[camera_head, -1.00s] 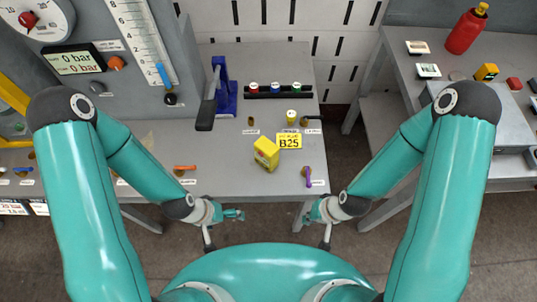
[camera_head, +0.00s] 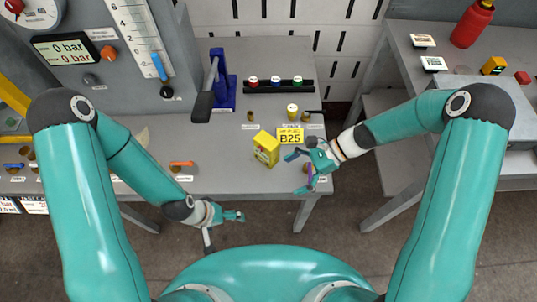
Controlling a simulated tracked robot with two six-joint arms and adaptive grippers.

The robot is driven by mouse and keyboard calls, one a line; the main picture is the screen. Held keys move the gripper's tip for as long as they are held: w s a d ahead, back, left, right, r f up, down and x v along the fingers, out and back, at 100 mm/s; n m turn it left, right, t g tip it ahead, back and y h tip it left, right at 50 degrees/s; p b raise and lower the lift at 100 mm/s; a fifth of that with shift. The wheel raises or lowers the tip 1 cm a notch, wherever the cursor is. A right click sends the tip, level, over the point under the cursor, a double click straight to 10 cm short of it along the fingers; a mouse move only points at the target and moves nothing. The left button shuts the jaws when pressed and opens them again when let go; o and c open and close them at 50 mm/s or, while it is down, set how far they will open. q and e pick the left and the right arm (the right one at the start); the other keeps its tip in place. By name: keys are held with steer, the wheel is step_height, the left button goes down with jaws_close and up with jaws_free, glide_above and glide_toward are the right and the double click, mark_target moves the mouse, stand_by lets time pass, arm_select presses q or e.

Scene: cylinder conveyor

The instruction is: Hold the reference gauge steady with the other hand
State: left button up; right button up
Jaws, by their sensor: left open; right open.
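I cannot tell for certain which item is the reference gauge. A round dial (camera_head: 38,14) with a red centre is partly cut off at the top left. My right gripper (camera_head: 297,173) is open and empty over the bench's front right, just right of the box. A purple-handled item (camera_head: 310,174) is partly hidden by it. My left gripper (camera_head: 238,216) is open and empty in front of the bench edge.
A blue press (camera_head: 226,92) and a black rack (camera_head: 279,85) with coloured knobs are behind. An orange-handled item (camera_head: 181,164) lies front left. A red bottle (camera_head: 472,24) is on the right table.

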mark_target(275, 152)
steer(key=shift+m+t+y, duration=0.7)
steer(key=shift+t+y, duration=0.2)
steer(key=w, duration=0.2)
steer(key=w+r+b, duration=0.1)
steer(key=w, duration=0.1)
steer(key=w+d+b, duration=0.1)
steer(key=w, duration=0.2)
steer(key=shift+r, duration=0.15)
steer(key=w+b, duration=0.1)
steer(key=w+d+t, duration=0.1)
steer(key=shift+w+d+f+b, duration=0.15)
steer(key=shift+w+f+b, duration=0.15)
steer(key=shift+f+b, duration=0.1)
steer(key=shift+f, duration=0.3)
steer(key=b+x, duration=0.4)
steer(key=x, duration=0.4)
steer(key=shift+s+f, duration=0.1)
steer(key=shift+b+x, duration=0.4)
steer(key=shift+x, duration=0.4)
arm_select(q)
step_height(275, 152, down, 10)
steer(key=shift+r, duration=0.15)
arm_select(e)
steer(key=c, duration=1.4)
